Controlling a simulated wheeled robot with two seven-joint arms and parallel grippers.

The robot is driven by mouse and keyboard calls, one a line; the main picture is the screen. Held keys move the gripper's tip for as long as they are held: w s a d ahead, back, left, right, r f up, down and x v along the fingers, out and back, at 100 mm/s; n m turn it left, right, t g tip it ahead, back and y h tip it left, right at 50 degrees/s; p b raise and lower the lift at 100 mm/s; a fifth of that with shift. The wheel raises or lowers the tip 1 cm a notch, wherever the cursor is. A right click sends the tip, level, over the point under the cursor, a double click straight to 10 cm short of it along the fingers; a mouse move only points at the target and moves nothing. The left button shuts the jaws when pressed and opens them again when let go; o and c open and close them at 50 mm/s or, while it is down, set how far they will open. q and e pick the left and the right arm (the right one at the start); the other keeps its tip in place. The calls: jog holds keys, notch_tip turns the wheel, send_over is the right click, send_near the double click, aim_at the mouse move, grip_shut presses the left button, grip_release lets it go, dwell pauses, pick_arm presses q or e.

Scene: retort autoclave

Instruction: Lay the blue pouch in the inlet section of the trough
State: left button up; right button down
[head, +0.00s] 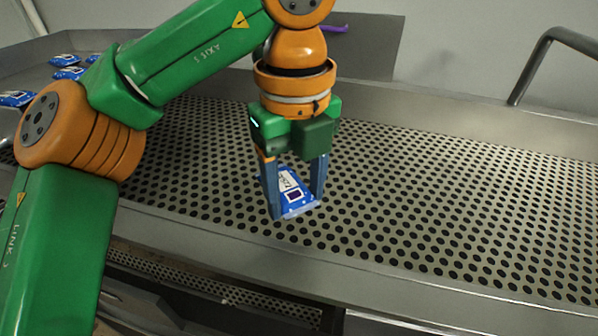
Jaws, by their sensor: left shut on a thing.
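My left gripper (293,194) points down over the perforated trough floor (430,200). It is shut on a blue pouch (290,190) with a white label, which sits between its two fingers. The pouch is tilted, with its lower edge near the perforated floor; I cannot tell whether it touches. Part of the pouch is hidden by the fingers. My right gripper is not in view. No marking shows which part of the trough is the inlet section.
Several other blue pouches (68,73) lie at the far left, partly behind my left arm. A raised metal wall (440,103) runs along the back, and a front rim (250,250) along the near side. A bent metal rail (535,62) stands at the right. The floor right of the gripper is clear.

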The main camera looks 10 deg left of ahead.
pick_arm(q)
send_over(287, 223)
notch_tip(287, 223, down, 5)
jog(key=shift+w+r+p, duration=0.1)
jog(key=shift+r+p, duration=0.05)
jog(key=shift+p, duration=0.2)
notch_tip(287, 223, down, 3)
jog(key=shift+r, duration=0.1)
jog(key=shift+s+f, duration=0.25)
jog(key=shift+f, duration=0.05)
jog(key=shift+w+f, duration=0.15)
jog(key=o, duration=1.4)
jog(key=shift+c, duration=0.2)
